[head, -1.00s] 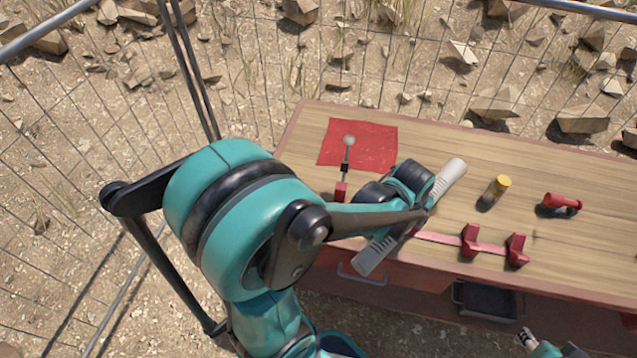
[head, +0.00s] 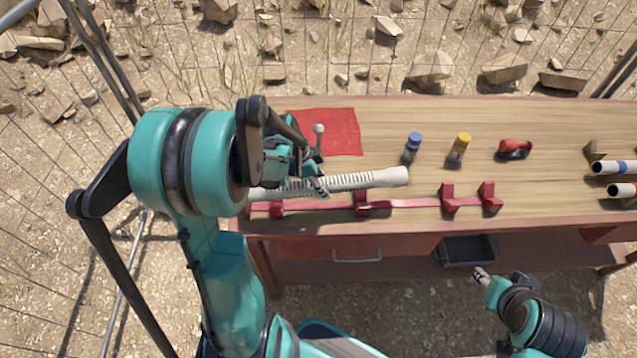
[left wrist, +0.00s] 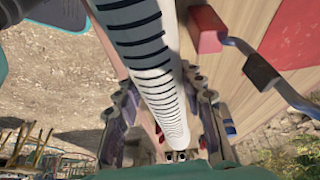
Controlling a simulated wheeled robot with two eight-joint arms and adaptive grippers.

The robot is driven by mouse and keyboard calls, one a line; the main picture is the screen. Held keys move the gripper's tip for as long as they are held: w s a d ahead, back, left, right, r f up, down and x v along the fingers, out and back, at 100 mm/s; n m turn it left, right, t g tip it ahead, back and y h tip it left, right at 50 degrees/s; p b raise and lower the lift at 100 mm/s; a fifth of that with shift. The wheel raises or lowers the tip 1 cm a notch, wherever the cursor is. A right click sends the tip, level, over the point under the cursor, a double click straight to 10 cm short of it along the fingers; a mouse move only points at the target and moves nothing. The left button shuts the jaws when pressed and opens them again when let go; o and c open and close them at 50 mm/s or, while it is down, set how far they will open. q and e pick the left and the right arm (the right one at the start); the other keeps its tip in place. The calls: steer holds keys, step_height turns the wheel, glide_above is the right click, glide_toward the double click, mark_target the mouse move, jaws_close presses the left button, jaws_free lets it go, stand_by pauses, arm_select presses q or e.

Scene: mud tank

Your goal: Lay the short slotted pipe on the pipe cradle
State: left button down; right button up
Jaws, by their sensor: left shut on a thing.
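My left gripper (head: 318,186) is shut on the white slotted pipe (head: 383,178). The pipe lies nearly level from left to right, its plain end at the right; its left end is partly hidden by my arm. In the left wrist view the dark-slotted pipe (left wrist: 150,50) runs between the two fingers of my left gripper (left wrist: 168,120). The red pipe cradle (head: 405,204), a flat bar with upright brackets, lies along the table's front edge. The pipe appears just behind and above its left part; I cannot tell the height. My right gripper (head: 481,273) is low in front of the table, its jaws unclear.
A red cloth (head: 340,130) and a ball-tipped tool (head: 319,135) lie behind the pipe. A blue-capped bottle (head: 412,148), a yellow-capped bottle (head: 459,150) and a red object (head: 515,149) stand farther right. Capped tubes (head: 612,167) are at the right edge. The table's middle is clear.

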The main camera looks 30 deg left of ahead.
arm_select(q)
steer(key=shift+a+m, duration=0.45)
steer(key=shift+m, duration=0.15)
steer(key=shift+s+f, duration=0.1)
steer(key=shift+f, duration=0.05)
steer(key=shift+f+b, duration=1.75)
steer(key=shift+f, duration=0.5)
steer(key=shift+r, duration=0.1)
steer(key=shift+f+b, duration=0.5)
steer(key=c, duration=0.9)
jaws_free()
steer(key=shift+o, duration=0.2)
